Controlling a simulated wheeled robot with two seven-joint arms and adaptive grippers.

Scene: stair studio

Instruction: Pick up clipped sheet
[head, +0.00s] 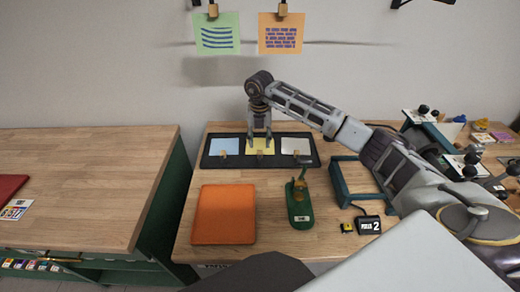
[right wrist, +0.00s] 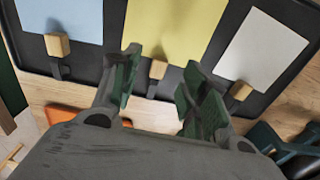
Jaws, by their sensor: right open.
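Three sheets lie in a row on a black board (head: 205,158), each with a wooden-block clip at its near edge. They are a light-blue sheet (head: 225,145), a yellow sheet (head: 259,150) and a white sheet (head: 297,145). My right gripper (head: 259,138) is open and points down over the yellow sheet. In the right wrist view, the yellow sheet (right wrist: 165,28) and its clip (right wrist: 158,69) show between the open fingers (right wrist: 160,78). I cannot tell whether the fingers touch anything. The gripper holds nothing. My left gripper is not in view.
A green sheet (head: 217,36) and an orange sheet (head: 281,36) hang from clips on the wall. An orange pad (head: 224,215), a green stand (head: 299,205) and a teal frame (head: 340,185) are on the table nearer me. Bare wood lies around the board.

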